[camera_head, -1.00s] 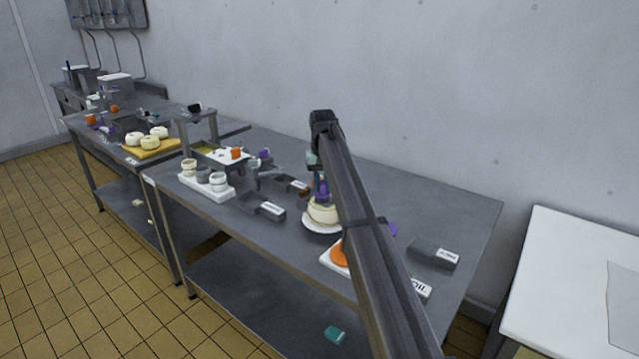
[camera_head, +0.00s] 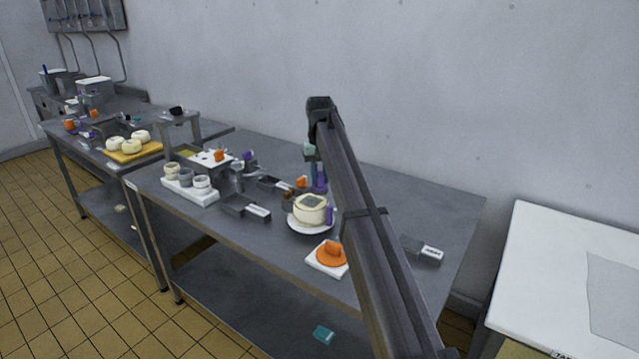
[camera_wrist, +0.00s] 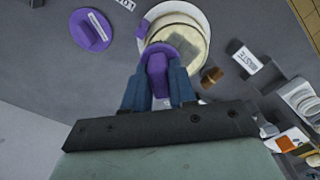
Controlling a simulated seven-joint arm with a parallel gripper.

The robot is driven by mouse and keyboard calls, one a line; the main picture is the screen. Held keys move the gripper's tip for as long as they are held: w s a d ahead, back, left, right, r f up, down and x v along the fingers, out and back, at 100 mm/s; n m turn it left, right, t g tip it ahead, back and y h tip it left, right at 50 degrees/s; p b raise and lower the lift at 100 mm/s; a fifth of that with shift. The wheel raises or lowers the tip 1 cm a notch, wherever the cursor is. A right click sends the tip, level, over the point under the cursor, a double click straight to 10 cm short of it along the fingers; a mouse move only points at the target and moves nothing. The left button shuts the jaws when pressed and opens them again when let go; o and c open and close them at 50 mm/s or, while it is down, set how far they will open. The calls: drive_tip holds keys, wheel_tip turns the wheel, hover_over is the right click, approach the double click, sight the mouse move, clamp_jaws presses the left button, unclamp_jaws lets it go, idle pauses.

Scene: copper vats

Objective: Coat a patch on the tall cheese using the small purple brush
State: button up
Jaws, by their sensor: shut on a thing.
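The tall cheese (camera_head: 309,216) is a cream round block on a white plate (camera_head: 297,226), with a greyish square patch on its top. In the wrist view the cheese (camera_wrist: 186,28) is partly hidden behind the brush, and part of the grey patch shows. My gripper (camera_head: 315,170) is shut on the small purple brush (camera_head: 321,184), which also shows between the blue fingers in the wrist view (camera_wrist: 157,64). The brush is just beyond the cheese in the head view, seemingly apart from it. Its tip is hard to make out.
A purple tab (camera_head: 329,215) is at the cheese's side. An orange disc (camera_head: 331,252) lies on a white board in front. A labelled grey tray (camera_head: 245,208) lies left of the plate. A purple disc (camera_wrist: 91,30) lies nearby. My arm hides part of the table.

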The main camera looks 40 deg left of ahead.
drive_tip(key=shift+r, duration=1.7)
